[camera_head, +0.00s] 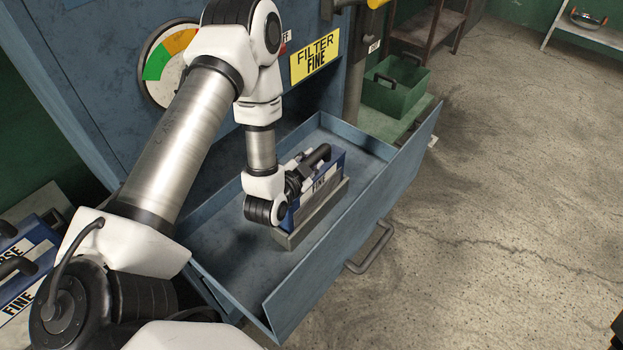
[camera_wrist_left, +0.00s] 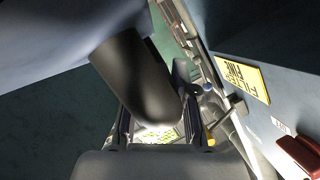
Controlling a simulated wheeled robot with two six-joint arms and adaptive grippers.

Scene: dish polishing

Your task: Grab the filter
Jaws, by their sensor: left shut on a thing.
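The filter (camera_head: 324,182), a blue box with a white "FINE" label and a black handle, stands in a grey holder (camera_head: 318,218) inside the open blue drawer (camera_head: 225,248). My left gripper (camera_head: 303,176) is at the filter's black handle and shut on it. In the left wrist view the dark handle (camera_wrist_left: 132,85) fills the space between the fingers of the gripper (camera_wrist_left: 158,128). The wrist hides part of the filter's near side. My right gripper is not in view.
The blue cabinet carries a yellow "FILTER FINE" sign (camera_head: 315,57) and a round gauge (camera_head: 160,68). A green bin (camera_head: 395,92) stands behind the drawer. More filters (camera_head: 25,262) lie at the left edge.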

